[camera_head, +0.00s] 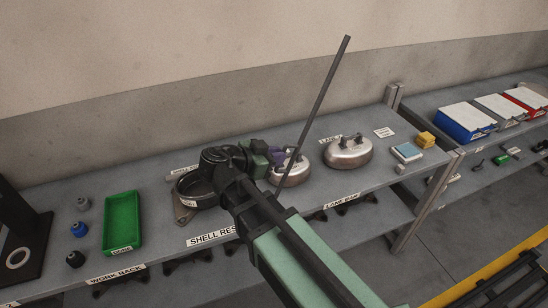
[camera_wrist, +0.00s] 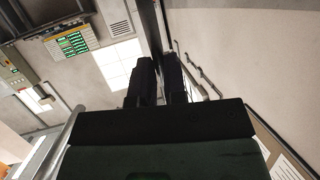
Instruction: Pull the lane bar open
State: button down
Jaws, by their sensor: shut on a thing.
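The lane bar (camera_head: 322,95) is a long, thin, dark bar. In the head view it stands steeply, with its top leaning to the right, and its low end is near the front of the shelf beside the arm. My gripper (camera_head: 292,153) is shut on the lower part of the bar. In the wrist view the two dark fingers of my gripper (camera_wrist: 160,82) close on the dark bar (camera_wrist: 155,30), which runs up between them. The exact contact and the bar's foot are partly hidden.
Two rounded metal shells, one (camera_head: 348,152) clear and one (camera_head: 290,168) behind the bar, sit on the shelf. A dark ring part (camera_head: 195,192) lies left of my wrist. A green tray (camera_head: 122,222) and small knobs stand farther left.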

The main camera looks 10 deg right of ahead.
jog(key=shift+f, duration=0.1)
jog(key=c, duration=1.2)
grip_release()
jog(key=shift+o, duration=0.2)
jog(key=p+v, duration=0.3)
jog(key=v, duration=0.8)
